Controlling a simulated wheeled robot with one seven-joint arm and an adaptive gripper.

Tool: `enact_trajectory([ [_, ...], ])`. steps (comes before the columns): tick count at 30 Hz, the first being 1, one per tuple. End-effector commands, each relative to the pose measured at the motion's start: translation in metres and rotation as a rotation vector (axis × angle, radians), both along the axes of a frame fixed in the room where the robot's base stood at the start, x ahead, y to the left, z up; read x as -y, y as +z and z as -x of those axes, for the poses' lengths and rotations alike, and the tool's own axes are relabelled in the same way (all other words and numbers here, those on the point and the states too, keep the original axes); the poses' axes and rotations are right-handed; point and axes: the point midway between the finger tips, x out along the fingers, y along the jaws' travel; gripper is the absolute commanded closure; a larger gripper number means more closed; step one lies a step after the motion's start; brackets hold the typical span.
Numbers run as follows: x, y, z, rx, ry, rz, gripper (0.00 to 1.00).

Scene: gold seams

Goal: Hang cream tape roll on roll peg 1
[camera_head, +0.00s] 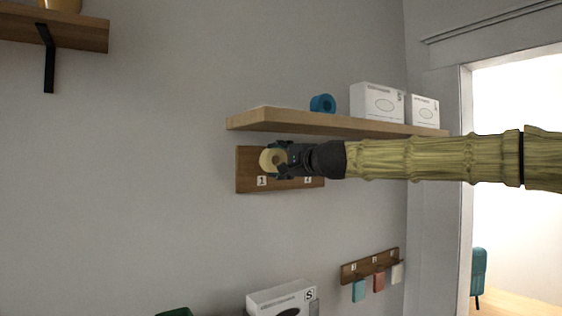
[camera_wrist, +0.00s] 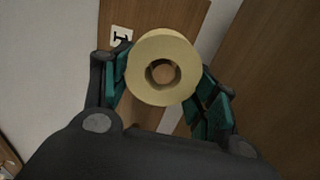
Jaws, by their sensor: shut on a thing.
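The cream tape roll (camera_wrist: 178,52) is held between the two teal fingers of my gripper (camera_wrist: 165,98) in the wrist view. Its round face and central hole face the wrist camera. In the head view the cream tape roll (camera_head: 268,161) is at the tip of my gripper (camera_head: 277,160), in front of the wooden peg board (camera_head: 246,180), just above the label 1 (camera_head: 262,181). Peg 1 itself is hidden, and I cannot tell whether it is inside the roll's hole. My gripper covers much of the board's right part, where a second label partly shows.
A wooden shelf (camera_head: 255,119) sits just above the board and holds a blue tape roll (camera_head: 322,104) and two white boxes (camera_head: 377,101). A lower rack (camera_head: 370,265) carries small colored tags. A white box (camera_head: 282,300) is below. The wall left of the board is clear.

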Motion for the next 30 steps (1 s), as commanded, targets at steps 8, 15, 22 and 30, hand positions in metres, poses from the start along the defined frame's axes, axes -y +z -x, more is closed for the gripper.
enact_trajectory([
  [8, -0.0014, 0.0001, -0.0022, 0.0, 0.0, 0.0, 0.66],
  [15, -0.0013, 0.0002, -0.0021, 0.0, 0.0, 0.0, 0.66],
  [22, -0.0022, 0.0002, -0.0032, 0.0, 0.0, 0.0, 0.66],
  [30, -0.0052, -0.0003, -0.0072, 0.0, -0.001, 0.0, 0.66],
])
